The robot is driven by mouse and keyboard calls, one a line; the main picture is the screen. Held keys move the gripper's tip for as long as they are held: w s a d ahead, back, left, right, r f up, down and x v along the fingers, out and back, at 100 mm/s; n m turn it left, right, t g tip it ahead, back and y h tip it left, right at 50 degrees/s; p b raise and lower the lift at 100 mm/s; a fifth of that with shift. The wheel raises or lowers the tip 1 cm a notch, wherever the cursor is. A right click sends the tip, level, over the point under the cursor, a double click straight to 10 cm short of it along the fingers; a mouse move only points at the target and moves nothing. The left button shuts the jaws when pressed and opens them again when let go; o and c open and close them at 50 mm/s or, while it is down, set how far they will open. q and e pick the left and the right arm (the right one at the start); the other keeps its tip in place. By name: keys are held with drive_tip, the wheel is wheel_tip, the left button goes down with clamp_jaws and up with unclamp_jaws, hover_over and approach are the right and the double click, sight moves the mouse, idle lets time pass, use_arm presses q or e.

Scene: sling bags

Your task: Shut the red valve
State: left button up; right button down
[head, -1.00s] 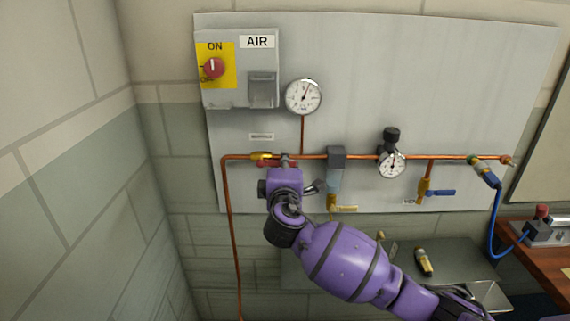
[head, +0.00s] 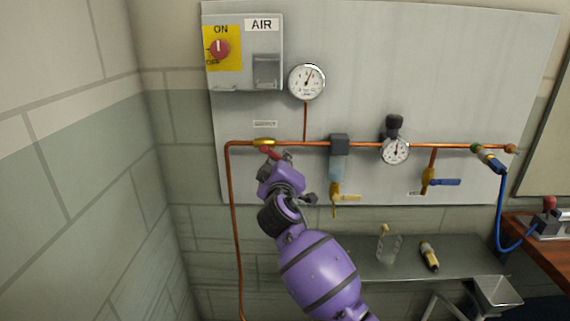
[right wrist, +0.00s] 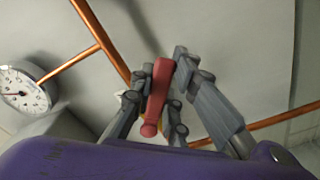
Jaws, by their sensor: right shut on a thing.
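The red valve handle (head: 269,152) sits on a brass valve body (head: 263,142) in the copper pipe, left of the gauge stem. The handle slants down to the right, at an angle to the pipe. My right gripper (head: 280,158) is shut on the handle from below right and hides part of it. In the right wrist view the red handle (right wrist: 158,95) lies between the two fingers of the gripper (right wrist: 163,68), with a little of the yellow valve body behind it. My left gripper is not in view.
A grey panel (head: 450,70) carries the copper pipe (head: 360,146), a pressure gauge (head: 306,81), a regulator (head: 396,150) and a blue-handled valve (head: 442,182). A red switch (head: 219,48) is upper left. A shelf (head: 465,255) with small items is below right.

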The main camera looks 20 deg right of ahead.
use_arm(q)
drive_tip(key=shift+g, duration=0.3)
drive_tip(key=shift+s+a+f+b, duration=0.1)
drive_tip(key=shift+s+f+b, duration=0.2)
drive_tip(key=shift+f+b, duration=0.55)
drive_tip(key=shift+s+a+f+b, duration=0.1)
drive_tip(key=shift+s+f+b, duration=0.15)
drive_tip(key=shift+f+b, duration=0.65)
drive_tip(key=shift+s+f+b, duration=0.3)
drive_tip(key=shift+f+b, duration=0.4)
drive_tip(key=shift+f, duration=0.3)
use_arm(e)
drive_tip(key=shift+w+a+f+m, duration=0.25)
drive_tip(key=shift+a+f+m, duration=0.4)
drive_tip(key=shift+m, duration=1.1)
drive_tip(key=shift+w+a+f+m, duration=0.25)
drive_tip(key=shift+a+m, duration=0.75)
drive_tip(key=shift+m, duration=0.7)
drive_tip(key=shift+w+a+f+m, duration=0.2)
drive_tip(key=shift+a+f+m, duration=0.45)
drive_tip(key=shift+m, duration=1.1)
drive_tip(key=shift+a+r, duration=0.2)
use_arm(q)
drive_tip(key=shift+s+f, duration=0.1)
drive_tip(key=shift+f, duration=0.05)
use_arm(e)
drive_tip(key=c, duration=1.7)
unclamp_jaws()
drive_tip(key=shift+r, duration=0.1)
